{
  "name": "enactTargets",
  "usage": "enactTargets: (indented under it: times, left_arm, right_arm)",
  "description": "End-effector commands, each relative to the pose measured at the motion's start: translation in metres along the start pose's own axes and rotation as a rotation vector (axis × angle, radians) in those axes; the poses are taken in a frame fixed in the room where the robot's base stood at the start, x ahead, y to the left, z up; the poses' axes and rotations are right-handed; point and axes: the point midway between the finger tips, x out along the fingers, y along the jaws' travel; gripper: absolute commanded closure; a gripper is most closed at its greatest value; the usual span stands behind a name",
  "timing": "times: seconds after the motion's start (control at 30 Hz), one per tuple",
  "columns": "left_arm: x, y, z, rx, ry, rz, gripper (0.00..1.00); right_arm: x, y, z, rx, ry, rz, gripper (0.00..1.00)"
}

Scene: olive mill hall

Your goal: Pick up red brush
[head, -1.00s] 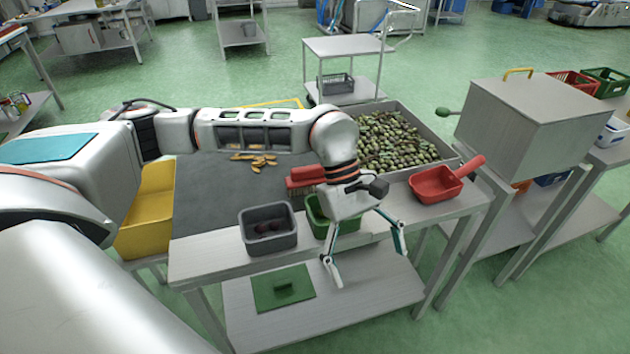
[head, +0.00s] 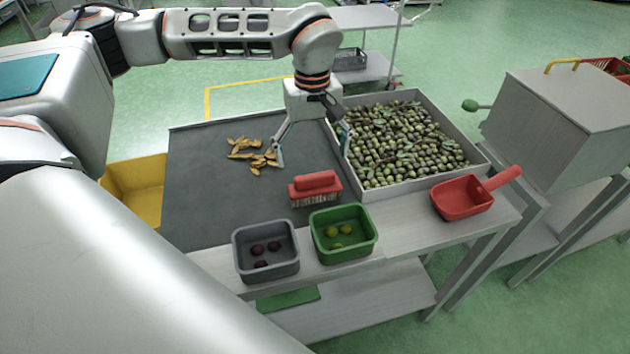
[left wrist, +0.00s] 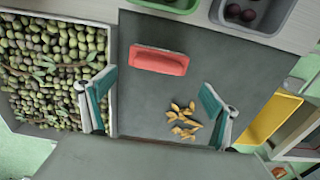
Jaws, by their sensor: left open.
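The red brush (head: 315,187) lies bristles down on the dark grey mat (head: 205,200), behind the green bin. In the left wrist view the red brush (left wrist: 158,60) lies just beyond the fingertips, between their lines and nearer the left finger in the picture. My left gripper (head: 312,150) is open and empty, above the mat behind the brush. Its two spread fingers also show in the left wrist view (left wrist: 155,100). My right gripper is in neither view.
A grey bin (head: 265,250) with dark olives and a green bin (head: 343,233) with green olives stand in front of the brush. An olive tray (head: 478,157) is to the right, with a red scoop (head: 462,197) before it. Yellowish leaves (head: 262,160) lie on the mat.

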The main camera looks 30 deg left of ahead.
Motion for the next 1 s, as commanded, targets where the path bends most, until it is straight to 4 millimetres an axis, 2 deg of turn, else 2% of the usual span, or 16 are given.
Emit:
enactTargets:
  times: [0.1,0.23,0.6,0.83,0.87,1.0]
  left_arm:
    - [0.015,0.0,0.001,0.001,-0.002,-0.003,0.11]
    - [0.024,0.0,0.001,0.001,-0.002,-0.002,0.11]
    - [0.069,0.004,0.001,0.0,-0.002,-0.001,0.11]
    - [0.071,0.004,0.001,0.0,-0.001,0.0,0.11]
    - [0.071,0.004,0.001,0.0,-0.001,0.0,0.14]
    - [0.071,0.004,0.001,0.0,-0.001,0.0,0.5]
  right_arm:
    - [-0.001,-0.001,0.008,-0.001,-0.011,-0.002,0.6]
    - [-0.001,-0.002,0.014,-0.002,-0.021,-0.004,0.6]
    - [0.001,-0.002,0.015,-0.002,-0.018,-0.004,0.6]
    - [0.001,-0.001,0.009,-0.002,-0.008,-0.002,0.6]
    - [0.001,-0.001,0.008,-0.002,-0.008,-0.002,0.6]
    - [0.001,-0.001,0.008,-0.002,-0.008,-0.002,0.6]
